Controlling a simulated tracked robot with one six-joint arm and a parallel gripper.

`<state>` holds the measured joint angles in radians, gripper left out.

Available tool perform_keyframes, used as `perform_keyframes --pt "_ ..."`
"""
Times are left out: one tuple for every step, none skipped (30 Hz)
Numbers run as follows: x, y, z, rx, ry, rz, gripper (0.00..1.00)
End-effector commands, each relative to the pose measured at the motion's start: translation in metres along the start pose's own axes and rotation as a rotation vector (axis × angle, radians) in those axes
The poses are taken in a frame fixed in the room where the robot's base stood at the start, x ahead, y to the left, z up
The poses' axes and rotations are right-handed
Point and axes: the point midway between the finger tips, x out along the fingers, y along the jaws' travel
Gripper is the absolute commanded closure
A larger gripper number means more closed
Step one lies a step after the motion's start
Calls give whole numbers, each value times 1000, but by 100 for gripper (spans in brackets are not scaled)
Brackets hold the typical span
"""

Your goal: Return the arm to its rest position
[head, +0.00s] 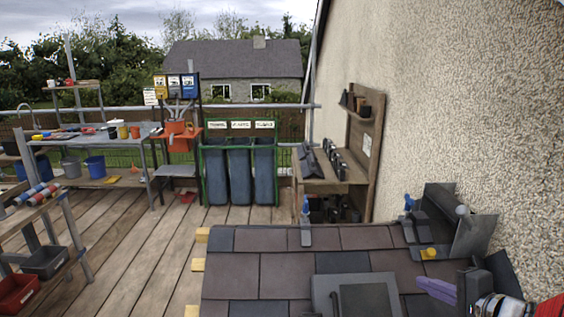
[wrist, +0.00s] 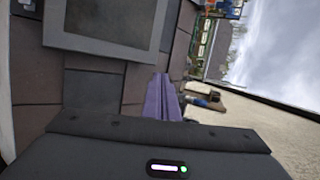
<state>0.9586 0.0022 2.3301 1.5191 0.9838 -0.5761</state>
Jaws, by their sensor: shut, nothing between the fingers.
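My gripper (head: 424,284) is at the lower right of the head view, over the right part of the tiled roof (head: 285,272). Its purple fingers are together with nothing between them. They also show in the wrist view, where the gripper (wrist: 161,82) points over the tiles. Part of my arm is cut off by the frame's right edge.
A grey roof window (head: 330,296) lies in the tiles, left of my gripper. Blue-handled tools (head: 306,224) and a yellow piece (head: 430,253) lie on the roof. Grey flashing (head: 470,232) stands near the rough wall (head: 460,110). Wooden decking (head: 135,240) is open at left.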

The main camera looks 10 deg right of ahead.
Motion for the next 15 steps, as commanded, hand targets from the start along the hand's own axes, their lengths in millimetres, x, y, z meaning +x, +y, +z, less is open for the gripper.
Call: perform_keyframes --pt "1 4 16 -21 -34 39 100" --pt "2 8 25 -33 -54 64 100" --pt "2 13 36 -49 -80 98 100" --pt "2 16 45 -62 -98 123 100" --pt "1 20 53 -76 -115 149 100" --pt "1 24 64 -97 -138 183 100" --pt "0 28 72 -112 -154 208 100" --pt "-1 32 80 -130 -171 234 100" --pt "-4 37 89 -153 -190 268 100" --pt "-5 40 97 -171 -205 294 100" --pt "-7 44 103 -191 -218 319 100" --pt "-10 49 113 -219 -236 353 100" --pt "-12 53 118 -239 -247 379 100" --pt "-14 56 125 -263 -258 403 100" --pt "-18 60 132 -293 -271 437 100"
